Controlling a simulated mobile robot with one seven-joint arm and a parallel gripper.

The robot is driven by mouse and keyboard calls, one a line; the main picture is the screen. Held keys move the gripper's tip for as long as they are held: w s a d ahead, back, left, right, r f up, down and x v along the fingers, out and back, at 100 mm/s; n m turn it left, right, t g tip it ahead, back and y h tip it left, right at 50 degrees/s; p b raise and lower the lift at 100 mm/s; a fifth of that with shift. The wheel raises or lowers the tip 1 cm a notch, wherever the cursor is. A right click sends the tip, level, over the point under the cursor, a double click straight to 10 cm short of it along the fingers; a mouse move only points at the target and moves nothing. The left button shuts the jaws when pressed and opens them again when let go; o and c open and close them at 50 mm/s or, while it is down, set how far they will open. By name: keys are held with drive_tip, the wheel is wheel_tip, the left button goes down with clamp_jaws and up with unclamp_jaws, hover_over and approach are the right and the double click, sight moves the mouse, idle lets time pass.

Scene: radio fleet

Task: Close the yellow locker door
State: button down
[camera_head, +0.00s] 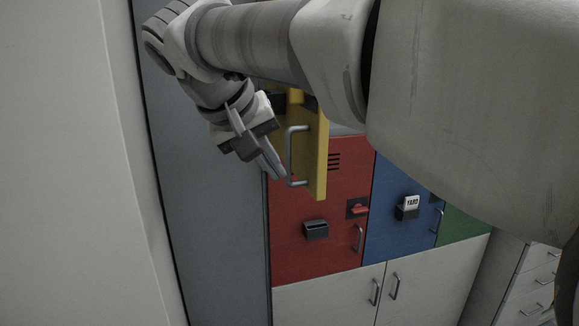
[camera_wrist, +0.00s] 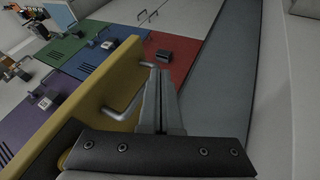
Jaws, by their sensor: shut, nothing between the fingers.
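The yellow locker door (camera_head: 318,155) stands open, swung out in front of the red locker in the head view. It carries a grey bar handle (camera_head: 292,157). In the wrist view the yellow door (camera_wrist: 105,92) runs diagonally along the left of the fingers, with its handle (camera_wrist: 125,104) reaching toward them. My gripper (camera_head: 279,172) is shut and empty, its fingertips close beside the handle; I cannot tell whether they touch it. In the wrist view the shut fingers (camera_wrist: 158,82) point forward beside the handle. The arm hides the upper part of the door and the yellow locker's inside.
A red locker (camera_head: 310,255) is below the yellow door, with a blue locker (camera_head: 390,235) and a green locker (camera_head: 461,226) to its right. White cupboards (camera_head: 330,300) lie below. A tall grey panel (camera_head: 215,220) stands left. White drawers (camera_head: 530,273) are at right.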

sight(310, 183)
drive_tip(key=shift+w+d+f+p, duration=0.15)
drive_tip(key=shift+w+d, duration=0.15)
drive_tip(key=shift+d, duration=0.4)
drive_tip(key=shift+w+d+f+p, duration=0.2)
drive_tip(key=shift+w+d, duration=0.1)
drive_tip(key=shift+d, duration=0.4)
drive_tip(key=shift+w+d+f+p, duration=0.15)
drive_tip(key=shift+w+d, duration=0.15)
drive_tip(key=shift+d, duration=0.4)
drive_tip(key=shift+d, duration=0.1)
